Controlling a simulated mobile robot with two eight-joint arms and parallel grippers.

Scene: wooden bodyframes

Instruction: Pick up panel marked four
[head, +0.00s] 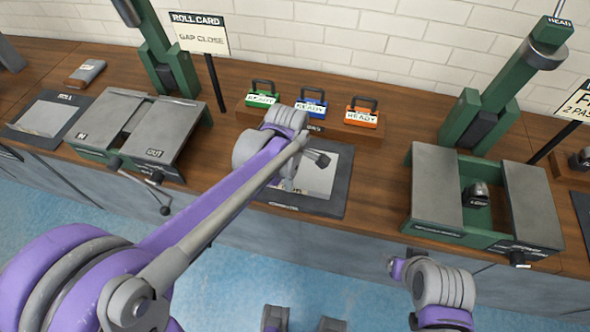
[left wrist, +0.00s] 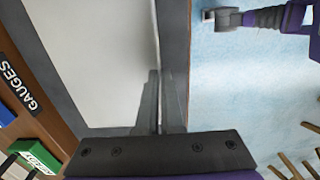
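A pale, flat panel (head: 318,180) lies on a dark grey mat (head: 338,196) at the front of the bench, partly hidden by my left arm. The panel (left wrist: 105,60) fills much of the left wrist view; no number can be read on it. My left gripper (left wrist: 161,75) is over the panel's long edge beside the mat's border. Its two thin fingers look close together. I cannot tell whether they touch or pinch the panel. My right arm (head: 440,285) is low in front of the bench, and its fingers are not clear.
A rack behind the mat holds green (head: 262,97), blue (head: 311,105) and orange (head: 362,115) tagged gauges. A grey-topped machine (head: 135,125) stands left, a green-framed one (head: 485,215) right. Blue floor (head: 230,285) lies in front.

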